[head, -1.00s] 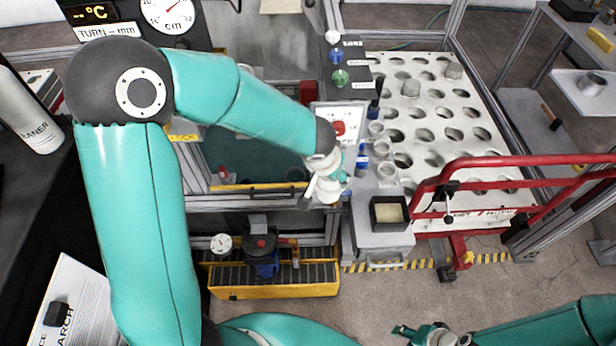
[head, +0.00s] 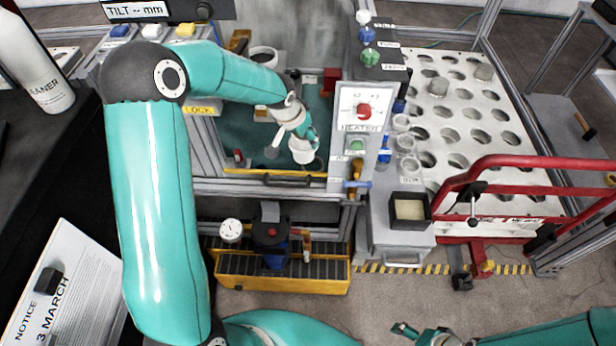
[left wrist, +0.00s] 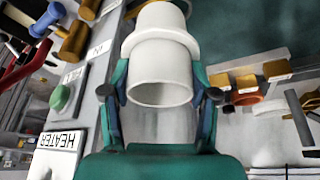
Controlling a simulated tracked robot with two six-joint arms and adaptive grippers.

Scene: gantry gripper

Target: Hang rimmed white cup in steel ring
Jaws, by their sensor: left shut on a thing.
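My left gripper (head: 304,138) is over the teal-floored bay of the gantry frame. It is shut on the rimmed white cup (head: 303,152), near the bay's front edge. In the left wrist view, the cup (left wrist: 160,75) sits between the two fingers (left wrist: 160,98), its wide rim collar beyond the fingertips and its open end toward the camera.
The heater panel (head: 360,118) with its red knob stands right of the bay. Small round holders (head: 405,143) line the ledge beyond it. A holed white board (head: 465,130) and red rail (head: 520,163) are farther right. A yellow tray (head: 285,280) lies below.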

